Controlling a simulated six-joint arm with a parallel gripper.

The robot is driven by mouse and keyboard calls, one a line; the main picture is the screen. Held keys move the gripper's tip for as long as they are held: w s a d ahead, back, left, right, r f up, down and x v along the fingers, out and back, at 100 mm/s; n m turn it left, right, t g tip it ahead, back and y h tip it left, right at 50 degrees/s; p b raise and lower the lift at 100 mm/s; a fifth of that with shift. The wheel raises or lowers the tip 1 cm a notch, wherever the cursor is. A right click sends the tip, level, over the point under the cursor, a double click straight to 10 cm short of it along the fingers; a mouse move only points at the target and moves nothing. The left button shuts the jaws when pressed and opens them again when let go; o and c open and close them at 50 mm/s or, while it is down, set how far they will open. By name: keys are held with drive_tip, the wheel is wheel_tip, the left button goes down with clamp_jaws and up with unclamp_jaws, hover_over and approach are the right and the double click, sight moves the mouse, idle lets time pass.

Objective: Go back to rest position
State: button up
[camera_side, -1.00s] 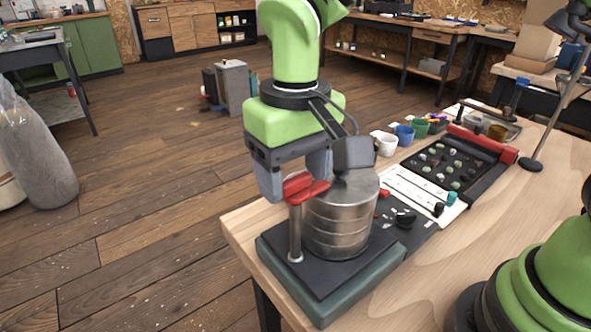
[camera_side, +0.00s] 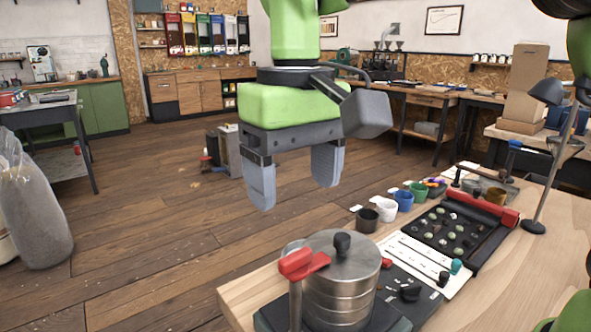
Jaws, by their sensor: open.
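My gripper (camera_side: 295,185) hangs in the air above and a little to the left of the metal canister. Its two grey fingers point down and stand wide apart with nothing between them. The round steel canister (camera_side: 340,290) stands upright near the table's front corner, with a black knob (camera_side: 342,244) on its lid. A red handle (camera_side: 303,263) on a metal post (camera_side: 295,306) is beside the canister's left side. The gripper is clear of both.
Several cups, among them a white cup (camera_side: 386,210) and a blue cup (camera_side: 404,200), stand behind the black sample tray (camera_side: 490,238). A white card (camera_side: 428,264) lies before the tray. A lamp (camera_side: 545,175) stands at the right. The air around the gripper looks free.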

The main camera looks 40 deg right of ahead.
drive_tip(key=shift+r, duration=0.25)
drive_tip(key=s+d+m+t+y, duration=0.2)
drive_tip(key=s+d+t, duration=0.5)
drive_tip(key=s+d, duration=0.6)
drive_tip(key=shift+s+d+r+m, duration=0.35)
drive_tip(key=shift+d+r+m, duration=0.05)
drive_tip(key=shift+m, duration=0.5)
